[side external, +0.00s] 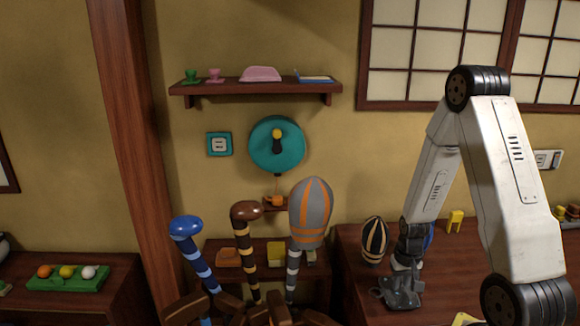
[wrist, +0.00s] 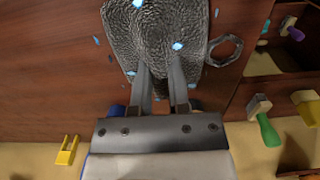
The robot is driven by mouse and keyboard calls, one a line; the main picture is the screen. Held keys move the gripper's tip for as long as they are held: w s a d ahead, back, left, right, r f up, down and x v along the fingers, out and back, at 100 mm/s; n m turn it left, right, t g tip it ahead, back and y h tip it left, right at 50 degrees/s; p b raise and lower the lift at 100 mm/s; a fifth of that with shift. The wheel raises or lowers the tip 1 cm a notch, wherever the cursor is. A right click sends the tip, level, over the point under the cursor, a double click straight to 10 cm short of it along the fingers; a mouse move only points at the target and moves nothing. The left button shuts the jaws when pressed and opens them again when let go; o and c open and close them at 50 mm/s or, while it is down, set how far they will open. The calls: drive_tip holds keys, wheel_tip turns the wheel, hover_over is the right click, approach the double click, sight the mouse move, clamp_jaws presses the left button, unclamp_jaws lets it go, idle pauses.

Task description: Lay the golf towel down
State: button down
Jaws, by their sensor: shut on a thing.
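The golf towel (side external: 400,291) is a dark grey cloth, low at the front left part of the brown table. In the wrist view the towel (wrist: 155,35) shows a rough, quilted surface with small light-blue spots and a grey ring (wrist: 226,48) at its right side. My gripper (side external: 405,263) points down over the towel. In the wrist view my gripper (wrist: 165,92) is shut on the near edge of the towel. I cannot tell whether the towel touches the table all over or hangs slightly above it.
A black and gold striped headcover (side external: 375,241) stands just left of my gripper on the table (side external: 350,285). A yellow piece (side external: 455,221) stands behind on the right. Golf clubs, one with a grey-orange headcover (side external: 311,212), rise to the left. A green-handled tool (wrist: 268,130) shows in the wrist view.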

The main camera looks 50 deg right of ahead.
drive_tip(key=shift+f, duration=0.5)
idle(0.5)
drive_tip(key=c, duration=0.5)
unclamp_jaws()
drive_tip(key=shift+r, duration=0.2)
drive_tip(key=shift+r, duration=3.7)
drive_tip(key=w+a+r+n+t, duration=0.1)
drive_tip(key=a+r+n, duration=0.1)
drive_tip(key=a, duration=0.5)
drive_tip(key=w+a+r+n, duration=0.2)
drive_tip(key=a+n, duration=0.2)
drive_tip(key=a, duration=0.2)
drive_tip(key=w+a+r+n+t, duration=0.1)
drive_tip(key=w+a+r+n, duration=0.1)
drive_tip(key=a, duration=0.5)
drive_tip(key=shift+w+a+r+n+t, duration=0.1)
drive_tip(key=shift+a+r+n+t, duration=0.25)
drive_tip(key=shift+n, duration=0.25)
